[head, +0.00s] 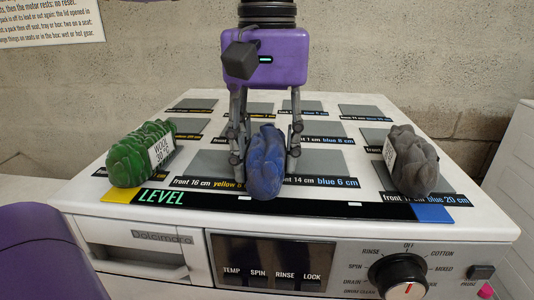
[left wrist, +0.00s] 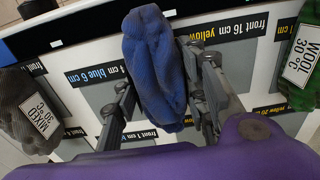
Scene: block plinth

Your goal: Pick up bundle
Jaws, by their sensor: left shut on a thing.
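A blue bundle (head: 265,172) is at the front middle of the white machine top. My left gripper (head: 267,160) comes down from above with one finger on each side of it, shut on it. Whether the bundle touches the top or hangs just above it, I cannot tell. In the left wrist view the blue bundle (left wrist: 155,65) is between the fingers. A green bundle (head: 140,155) with a wool 30 °C label lies at the left. A grey bundle (head: 412,165) with a mixed 30 °C label lies at the right. My right gripper is not in view.
The machine top holds rows of grey pads (head: 365,112) with distance labels. A black LEVEL strip (head: 330,208) runs along the front edge, with yellow and blue ends. The front panel has a dial (head: 400,276) and buttons. A wall stands behind.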

